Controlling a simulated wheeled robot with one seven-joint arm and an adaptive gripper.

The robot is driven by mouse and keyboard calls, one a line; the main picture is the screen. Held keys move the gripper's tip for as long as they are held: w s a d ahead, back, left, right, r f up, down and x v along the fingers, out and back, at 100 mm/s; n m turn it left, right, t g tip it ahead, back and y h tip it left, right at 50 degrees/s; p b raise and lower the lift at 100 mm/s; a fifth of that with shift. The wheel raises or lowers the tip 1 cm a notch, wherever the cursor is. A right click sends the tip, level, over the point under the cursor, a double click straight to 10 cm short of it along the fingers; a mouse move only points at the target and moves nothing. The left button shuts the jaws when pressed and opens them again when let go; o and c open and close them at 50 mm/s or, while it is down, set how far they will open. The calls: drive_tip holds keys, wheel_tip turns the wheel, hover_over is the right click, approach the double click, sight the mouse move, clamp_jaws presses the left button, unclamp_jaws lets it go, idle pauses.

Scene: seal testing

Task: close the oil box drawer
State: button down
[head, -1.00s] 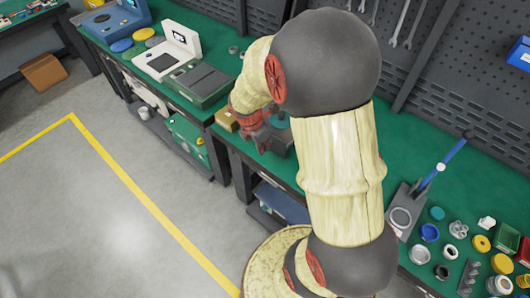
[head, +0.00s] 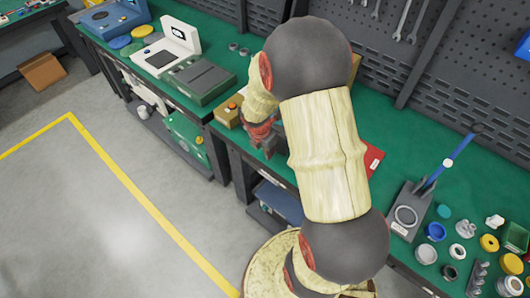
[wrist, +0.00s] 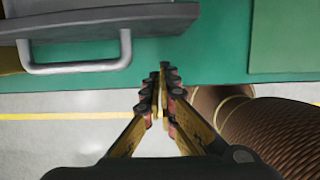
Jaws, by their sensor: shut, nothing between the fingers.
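In the wrist view a grey drawer-like part (wrist: 150,17) with a pale metal bar handle (wrist: 80,66) is at the upper left. How far the drawer is open cannot be told. My gripper (wrist: 163,72) is shut and empty, to the right of the handle and apart from it in the picture, over the green bench's front edge. In the head view my gripper (head: 262,143) is partly hidden by my arm, close to the bench's front edge. A tan box (head: 229,112) is left of it. My arm covers much of the bench behind, so the oil box is not clearly seen there.
The green bench top (head: 395,165) runs along a pegboard wall. A green-grey device (head: 200,78) stands to the left. A red item (head: 373,160), a stand with a blue lever (head: 436,175) and several small rings and caps lie to the right. The floor in front is clear.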

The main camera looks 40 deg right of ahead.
drive_tip(key=shift+w+d+r, duration=0.1)
drive_tip(key=shift+d, duration=0.65)
drive_tip(key=shift+w+d+r, duration=0.1)
drive_tip(key=shift+d, duration=0.6)
drive_tip(key=shift+d, duration=0.1)
drive_tip(key=w+d+p, duration=0.1)
drive_tip(key=d+p, duration=0.4)
drive_tip(key=d, duration=0.3)
drive_tip(key=w+d+p, duration=0.1)
drive_tip(key=d+p, duration=0.4)
drive_tip(key=d, duration=0.3)
drive_tip(key=w+d+p, duration=0.1)
drive_tip(key=d+p, duration=0.4)
drive_tip(key=d, duration=0.3)
drive_tip(key=shift+w+d+p, duration=0.25)
drive_tip(key=shift+d+p, duration=0.1)
drive_tip(key=shift+d, duration=0.05)
